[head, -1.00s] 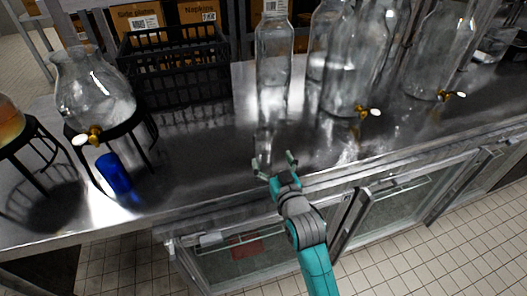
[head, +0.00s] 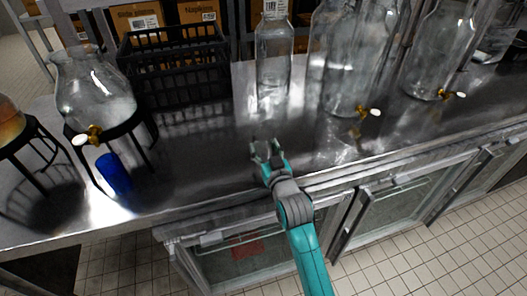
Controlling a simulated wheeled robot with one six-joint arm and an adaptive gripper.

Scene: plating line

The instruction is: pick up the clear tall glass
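My gripper (head: 266,151) is low over the front part of the steel counter, near its middle, with its fingers pointing away from the camera. The two fingertips stand a little apart. I cannot make out whether clear glass is between them. A tall clear glass vessel (head: 273,58) stands upright on the counter behind my gripper, with a gap of bare metal between them. I cannot clearly make out a separate clear tall glass against the shiny counter.
Large clear jars with brass taps (head: 352,75) (head: 432,70) stand at the right. A glass dispenser (head: 90,95) on a black stand and a blue cup (head: 114,174) are at the left. A black crate (head: 175,70) is behind. The counter (head: 205,150) left of my gripper is bare.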

